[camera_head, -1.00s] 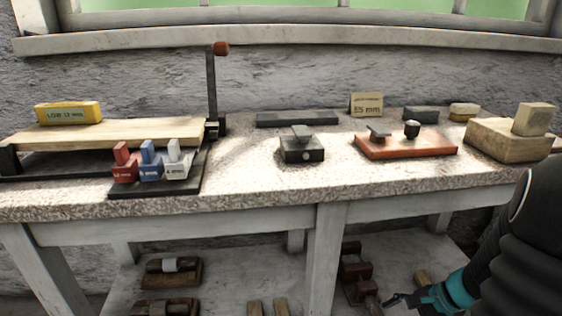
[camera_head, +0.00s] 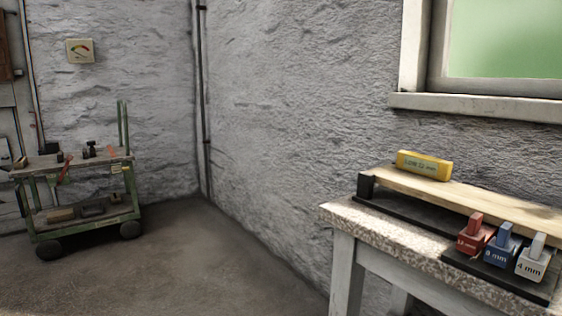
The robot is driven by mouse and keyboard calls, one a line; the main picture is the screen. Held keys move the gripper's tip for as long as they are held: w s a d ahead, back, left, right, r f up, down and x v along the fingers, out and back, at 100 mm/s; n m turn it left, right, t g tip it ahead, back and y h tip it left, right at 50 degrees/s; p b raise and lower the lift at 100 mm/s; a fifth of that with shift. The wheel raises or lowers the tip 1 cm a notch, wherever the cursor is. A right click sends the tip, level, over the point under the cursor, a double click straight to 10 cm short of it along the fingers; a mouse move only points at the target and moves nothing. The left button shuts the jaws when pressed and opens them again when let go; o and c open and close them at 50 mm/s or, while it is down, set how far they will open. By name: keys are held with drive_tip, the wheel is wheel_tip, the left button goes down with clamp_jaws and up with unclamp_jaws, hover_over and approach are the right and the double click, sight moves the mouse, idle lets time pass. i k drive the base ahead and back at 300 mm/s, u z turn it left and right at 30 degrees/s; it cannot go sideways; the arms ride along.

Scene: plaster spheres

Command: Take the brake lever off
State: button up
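A green-framed trolley (camera_head: 128,190) on dark wheels stands at the left by the wall. My gripper is not in view.
The trolley's top (camera_head: 95,160) and lower shelf (camera_head: 75,219) carry small dark items. A stone-topped bench (camera_head: 400,237) at right holds a wooden board (camera_head: 440,190), a yellow block (camera_head: 424,166) and red, blue and white labelled blocks. The floor (camera_head: 190,260) between them is clear.

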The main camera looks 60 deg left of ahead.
sight(69, 157)
drive_tip(key=u, duration=3.25)
